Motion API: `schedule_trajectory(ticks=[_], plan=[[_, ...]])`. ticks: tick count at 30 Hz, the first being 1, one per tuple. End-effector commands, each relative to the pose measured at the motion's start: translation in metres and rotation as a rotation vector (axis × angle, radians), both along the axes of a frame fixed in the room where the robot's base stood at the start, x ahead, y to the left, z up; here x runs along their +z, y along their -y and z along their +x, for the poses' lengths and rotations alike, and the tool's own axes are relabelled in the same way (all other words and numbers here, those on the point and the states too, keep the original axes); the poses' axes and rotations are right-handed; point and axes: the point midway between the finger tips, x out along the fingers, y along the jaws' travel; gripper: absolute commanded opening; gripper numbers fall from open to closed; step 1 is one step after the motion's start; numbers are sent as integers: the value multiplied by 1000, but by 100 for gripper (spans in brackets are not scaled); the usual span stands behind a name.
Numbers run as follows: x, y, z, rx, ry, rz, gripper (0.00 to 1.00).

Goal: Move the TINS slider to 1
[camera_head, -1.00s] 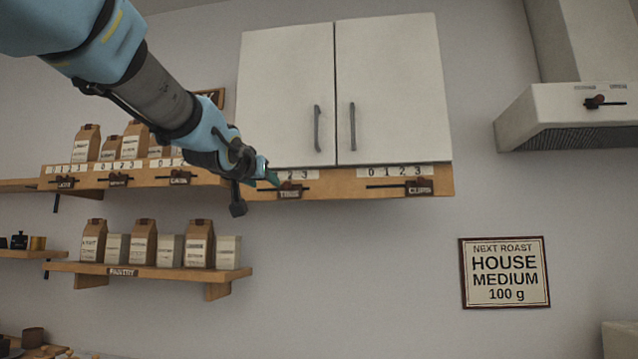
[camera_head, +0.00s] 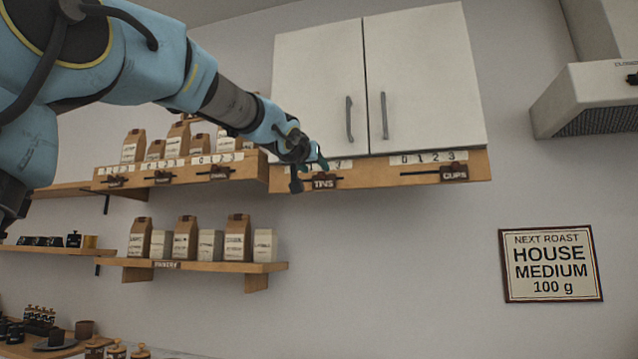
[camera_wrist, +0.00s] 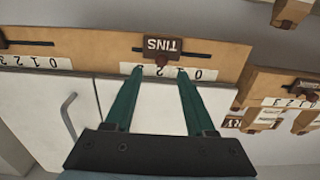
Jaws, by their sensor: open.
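The TINS slider (camera_head: 324,182) is a dark tag with a small reddish-brown knob on a slot in the wooden rail under the white cabinet. In the wrist view, which is upside down, the slider (camera_wrist: 163,46) sits around the middle of its 0-to-3 scale. The fingers hide part of the scale, so I cannot tell its exact number. My gripper (camera_head: 316,160) is at the rail's left part, just above the tag in the head view. In the wrist view my gripper (camera_wrist: 158,72) is open, its two green fingers on either side of the knob, with no clear contact.
The CUPS slider (camera_head: 453,173) is on the same rail to the right. A shelf (camera_head: 255,165) with more sliders and paper bags is left of the cabinet. The cabinet doors (camera_head: 425,80) hang directly above the rail. The wall below the rail is clear.

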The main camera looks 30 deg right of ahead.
Motion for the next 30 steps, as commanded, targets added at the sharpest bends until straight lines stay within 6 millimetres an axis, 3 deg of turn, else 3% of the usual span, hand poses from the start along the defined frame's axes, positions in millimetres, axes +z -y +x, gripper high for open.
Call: schedule_trajectory(ticks=[18,29,30], plan=[[2,34,39,2,-1,-4,55],[1,37,42,4,-1,-4,55],[1,37,42,4,-1,-4,52]])
